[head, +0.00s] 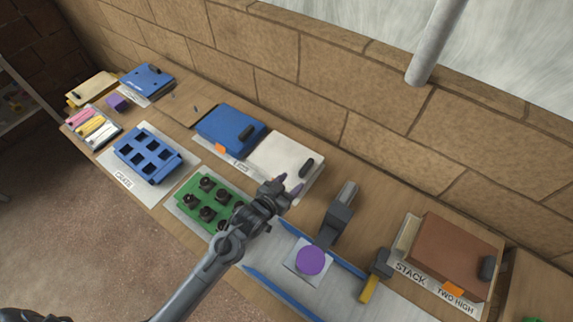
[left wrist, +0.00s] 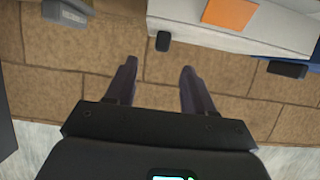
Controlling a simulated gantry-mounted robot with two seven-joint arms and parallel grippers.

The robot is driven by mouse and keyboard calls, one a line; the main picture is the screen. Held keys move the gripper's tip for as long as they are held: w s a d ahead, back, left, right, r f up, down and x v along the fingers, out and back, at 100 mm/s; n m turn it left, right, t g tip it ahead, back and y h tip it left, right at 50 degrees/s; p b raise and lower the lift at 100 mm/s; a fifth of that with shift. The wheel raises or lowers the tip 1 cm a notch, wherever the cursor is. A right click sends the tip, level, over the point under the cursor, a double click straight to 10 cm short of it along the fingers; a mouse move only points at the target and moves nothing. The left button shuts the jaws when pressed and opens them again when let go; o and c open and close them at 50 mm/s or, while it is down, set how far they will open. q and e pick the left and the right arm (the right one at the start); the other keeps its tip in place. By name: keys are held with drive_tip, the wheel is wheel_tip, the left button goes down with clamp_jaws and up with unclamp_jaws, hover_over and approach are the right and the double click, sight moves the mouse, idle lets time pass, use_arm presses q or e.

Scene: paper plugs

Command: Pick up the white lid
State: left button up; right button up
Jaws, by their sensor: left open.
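The white lid (head: 283,157) is a flat white slab with a black handle (head: 307,168) near its right edge. It lies at the back of the table, near the brick wall. It also shows at the top of the left wrist view (left wrist: 200,30), with its black handle (left wrist: 163,41) ahead of the fingers. My left gripper (head: 289,186) is open and empty. In the head view it overlaps the lid's front edge; the exact gap is unclear. Its two fingers (left wrist: 157,88) stand apart in the left wrist view. My right gripper is not in view.
A blue lid (head: 230,130) with a black handle lies left of the white one. A green tray (head: 208,203) with dark plugs stands in front. A grey device (head: 340,212) stands to the right. A brown lid (head: 450,250) lies at far right. The brick wall (head: 290,70) closes the back.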

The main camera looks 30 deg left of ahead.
sight(303, 171)
use_arm(q)
drive_tip(key=shift+r+b+x, duration=0.15)
drive_tip(key=shift+b+x, duration=0.2)
drive_tip(key=shift+x, duration=2.05)
drive_tip(key=shift+r+b+x, duration=0.15)
drive_tip(key=shift+b+x, duration=0.2)
drive_tip(key=shift+x, duration=2.05)
drive_tip(key=shift+w+a, duration=0.1)
clamp_jaws()
